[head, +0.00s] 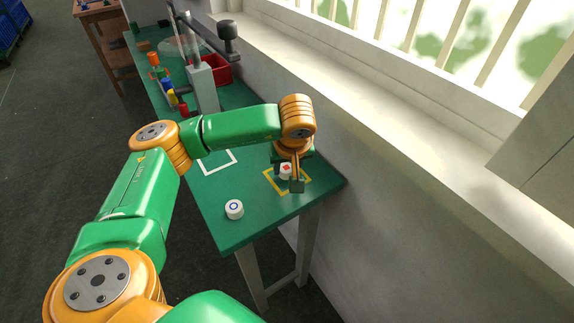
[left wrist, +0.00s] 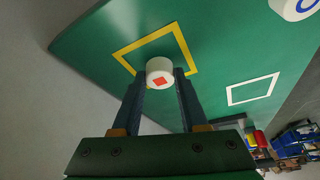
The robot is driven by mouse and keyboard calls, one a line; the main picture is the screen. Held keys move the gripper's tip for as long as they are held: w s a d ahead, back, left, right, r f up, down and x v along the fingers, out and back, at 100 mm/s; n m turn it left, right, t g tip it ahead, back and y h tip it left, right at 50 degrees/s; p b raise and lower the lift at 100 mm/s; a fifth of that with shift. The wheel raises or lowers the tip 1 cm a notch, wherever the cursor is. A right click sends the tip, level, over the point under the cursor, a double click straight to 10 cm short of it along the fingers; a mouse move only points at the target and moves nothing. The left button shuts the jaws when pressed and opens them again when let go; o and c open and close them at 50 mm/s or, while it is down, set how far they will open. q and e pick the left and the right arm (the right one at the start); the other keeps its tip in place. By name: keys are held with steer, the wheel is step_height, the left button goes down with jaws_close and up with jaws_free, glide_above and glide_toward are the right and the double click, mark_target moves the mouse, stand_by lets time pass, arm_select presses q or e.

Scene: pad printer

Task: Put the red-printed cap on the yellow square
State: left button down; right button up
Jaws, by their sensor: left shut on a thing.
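The red-printed cap (head: 285,171) is white with a red mark on top. In the left wrist view the cap (left wrist: 159,74) sits between the two fingers of my left gripper (left wrist: 160,80), which is shut on it. The yellow square (left wrist: 183,43) is an outline on the green table. In the head view the yellow square (head: 305,188) surrounds the area under my left gripper (head: 291,178). The cap appears over or within the outline; I cannot tell whether it touches the table. My right gripper is not in view.
A white cap with a blue ring (head: 234,209) stands near the table's front edge. A white outlined square (head: 232,154) lies behind my arm. The pad printer (head: 203,90), small coloured bottles (head: 168,88) and a red bin (head: 217,70) stand farther back. A wall borders the right.

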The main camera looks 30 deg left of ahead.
arm_select(q)
steer(key=shift+f, duration=0.4)
steer(key=shift+c, duration=2.2)
jaws_free()
steer(key=shift+r, duration=0.25)
steer(key=v, duration=1.2)
steer(key=shift+p, duration=0.45)
